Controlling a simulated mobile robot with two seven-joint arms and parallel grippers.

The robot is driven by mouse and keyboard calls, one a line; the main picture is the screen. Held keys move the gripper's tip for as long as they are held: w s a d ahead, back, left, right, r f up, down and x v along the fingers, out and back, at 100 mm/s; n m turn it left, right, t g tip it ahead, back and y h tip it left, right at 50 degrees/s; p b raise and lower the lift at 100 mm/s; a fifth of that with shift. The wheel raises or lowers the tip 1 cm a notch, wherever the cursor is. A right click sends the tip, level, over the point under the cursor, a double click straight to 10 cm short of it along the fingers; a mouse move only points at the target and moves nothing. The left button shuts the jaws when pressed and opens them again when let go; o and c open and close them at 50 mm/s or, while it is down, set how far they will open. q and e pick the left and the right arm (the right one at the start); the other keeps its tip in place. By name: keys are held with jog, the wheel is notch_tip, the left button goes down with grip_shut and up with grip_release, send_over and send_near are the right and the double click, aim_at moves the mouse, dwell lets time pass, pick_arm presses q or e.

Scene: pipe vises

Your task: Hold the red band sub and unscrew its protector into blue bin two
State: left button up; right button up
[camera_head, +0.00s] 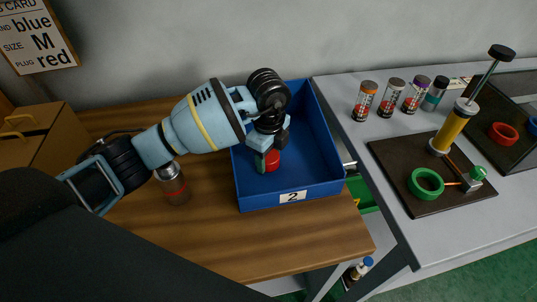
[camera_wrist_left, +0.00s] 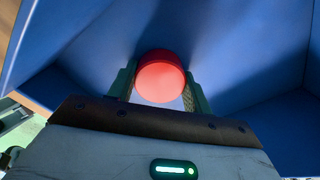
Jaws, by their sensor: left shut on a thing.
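The blue bin two (camera_head: 319,192), with a "2" label on its front, stands on the wooden table. My left gripper (camera_head: 267,159) reaches down inside the bin. It is shut on a red protector (camera_head: 272,160). In the left wrist view the red protector (camera_wrist_left: 160,78) is a round cap between the two green fingers, with blue bin walls around it. The red band sub (camera_head: 173,186), a grey metal cylinder with a red band, stands on the table left of the bin, partly covered by my left arm. My right gripper is not in view.
A grey bench (camera_head: 345,88) to the right holds several banded cylinders, a dark board (camera_head: 405,166) with a green ring, and a black tray with a red ring. The table front is clear.

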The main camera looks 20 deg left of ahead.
pick_arm(q)
jog(key=shift+f, duration=0.15)
jog(key=o, duration=1.1)
notch_tip(320, 180, up, 12)
jog(key=shift+r+p, duration=0.15)
jog(key=shift+p, duration=0.3)
